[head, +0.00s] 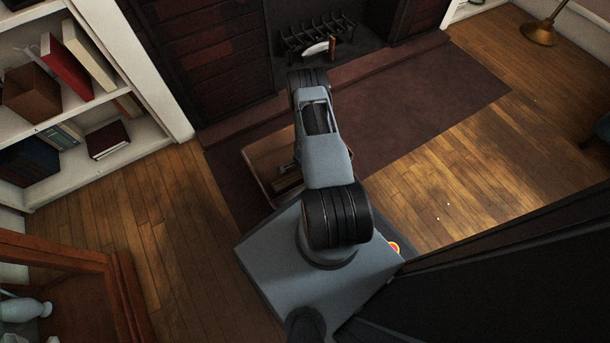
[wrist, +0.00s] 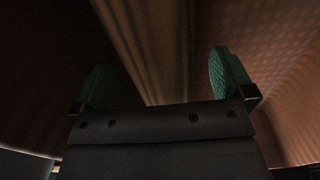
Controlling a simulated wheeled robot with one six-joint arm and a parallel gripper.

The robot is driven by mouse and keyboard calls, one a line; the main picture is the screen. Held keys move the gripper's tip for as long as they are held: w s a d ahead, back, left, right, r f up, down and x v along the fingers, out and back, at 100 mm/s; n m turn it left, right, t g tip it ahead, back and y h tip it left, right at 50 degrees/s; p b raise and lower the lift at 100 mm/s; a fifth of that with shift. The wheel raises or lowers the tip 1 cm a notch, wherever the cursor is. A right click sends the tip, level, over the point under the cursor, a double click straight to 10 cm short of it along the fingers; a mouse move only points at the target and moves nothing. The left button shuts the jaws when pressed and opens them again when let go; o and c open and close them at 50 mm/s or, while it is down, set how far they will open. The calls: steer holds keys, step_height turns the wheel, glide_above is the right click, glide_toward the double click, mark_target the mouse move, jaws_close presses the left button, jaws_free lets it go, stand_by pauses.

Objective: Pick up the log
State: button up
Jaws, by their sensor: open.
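A brown log with lengthwise grain (wrist: 150,45) runs between my gripper's fingers in the wrist view. My gripper (wrist: 168,78) is open, with one green pad on each side of the log. The picture is dark, and I cannot tell whether either pad touches it. In the head view, a shallow tan container (head: 258,158) lies on the rug beside my arm, and brown wood (head: 286,184) shows inside it. My arm hides part of the container and most of my gripper.
A dark fireplace grate (head: 318,32) stands beyond my arm, with a pale, brown-ended object (head: 331,47) by it. A bookshelf (head: 150,110) is at the left, and a wooden cabinet (head: 125,290) at the lower left. The wood floor at right (head: 470,170) is clear.

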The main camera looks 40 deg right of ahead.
step_height(320, 180, down, 2)
steer(key=shift+f+b, duration=0.15)
steer(key=shift+b, duration=0.15)
steer(key=shift+c, duration=0.3)
steer(key=c, duration=1.2)
steer(key=shift+c, duration=0.2)
